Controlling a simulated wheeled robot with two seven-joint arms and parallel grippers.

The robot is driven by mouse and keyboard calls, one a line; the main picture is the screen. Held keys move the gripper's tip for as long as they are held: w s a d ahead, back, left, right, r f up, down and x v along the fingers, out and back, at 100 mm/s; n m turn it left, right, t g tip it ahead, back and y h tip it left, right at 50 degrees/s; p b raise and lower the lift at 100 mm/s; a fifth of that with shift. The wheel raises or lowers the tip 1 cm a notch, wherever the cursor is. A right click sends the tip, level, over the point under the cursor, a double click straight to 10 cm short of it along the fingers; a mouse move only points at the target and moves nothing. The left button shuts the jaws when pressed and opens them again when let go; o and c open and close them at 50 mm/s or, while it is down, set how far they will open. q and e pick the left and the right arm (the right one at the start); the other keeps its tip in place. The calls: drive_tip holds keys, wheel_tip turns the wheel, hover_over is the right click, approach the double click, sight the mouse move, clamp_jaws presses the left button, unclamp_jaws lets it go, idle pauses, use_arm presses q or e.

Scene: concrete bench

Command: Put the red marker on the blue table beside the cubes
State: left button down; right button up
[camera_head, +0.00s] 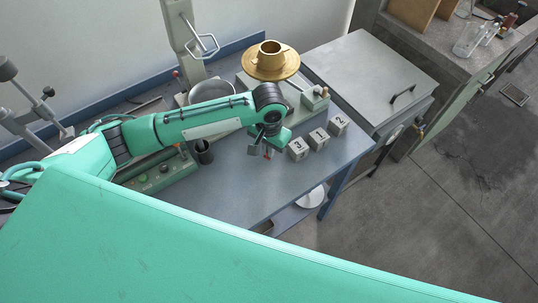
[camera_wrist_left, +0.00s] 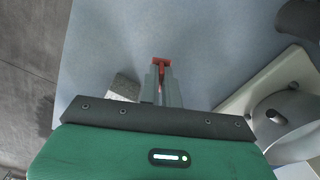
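My left gripper (camera_head: 264,147) is over the blue table (camera_head: 235,190), just left of the numbered cubes. In the left wrist view its two fingers (camera_wrist_left: 161,80) are close together, with the red marker (camera_wrist_left: 161,62) between their tips. A bit of the marker also shows red below the gripper in the head view (camera_head: 268,154); the fingers hide most of it. I cannot tell whether the marker touches the table. Grey cubes marked 3 (camera_head: 298,149), 1 (camera_head: 319,139) and 2 (camera_head: 339,124) stand in a slanting row. One cube (camera_wrist_left: 123,88) shows beside the fingers. My right gripper is not in view.
A dark cup (camera_head: 204,153) stands on the table left of the gripper. A brass cup and dish (camera_head: 271,60) stand on a machine behind. A grey cabinet (camera_head: 370,70) adjoins the table at right. The table front is clear.

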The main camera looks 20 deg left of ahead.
sight(269, 163)
use_arm(q)
drive_tip(key=shift+f, duration=2.35)
drive_tip(key=shift+p, duration=0.3)
drive_tip(key=c, duration=1.6)
unclamp_jaws()
drive_tip(key=shift+f, duration=0.1)
wheel_tip(269, 163, up, 11)
drive_tip(key=shift+r+b, duration=0.1)
drive_tip(key=shift+b, duration=0.75)
drive_tip(key=shift+r, duration=0.6)
